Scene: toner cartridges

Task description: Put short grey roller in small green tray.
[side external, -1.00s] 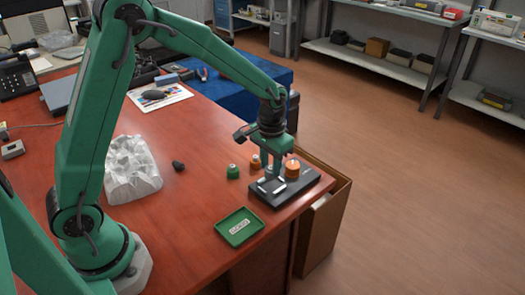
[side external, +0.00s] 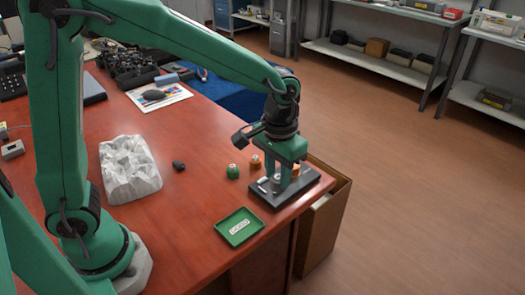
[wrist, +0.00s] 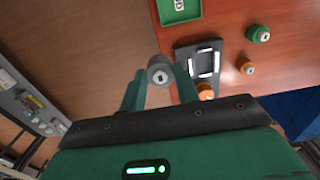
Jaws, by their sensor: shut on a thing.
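My gripper (wrist: 160,90) is shut on the short grey roller (wrist: 160,72), which shows its end face between the two green fingers in the wrist view. In the side view, my gripper (side external: 278,180) is over the black stand (side external: 305,188), with the grey roller (side external: 276,179) between its fingers. The roller's height above the stand is hard to tell. The small green tray (side external: 240,236) lies flat on the red desk, left of and nearer than the stand. It has a white label and holds no roller. Part of the tray (wrist: 180,14) shows at the top of the wrist view.
A green roller (side external: 233,172) and a small orange one (side external: 255,161) stand behind the stand. A larger orange roller (wrist: 205,92) is by the stand, mostly hidden in the side view. A crumpled white block (side external: 130,170) lies left. An open box (side external: 325,215) stands beyond the desk edge.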

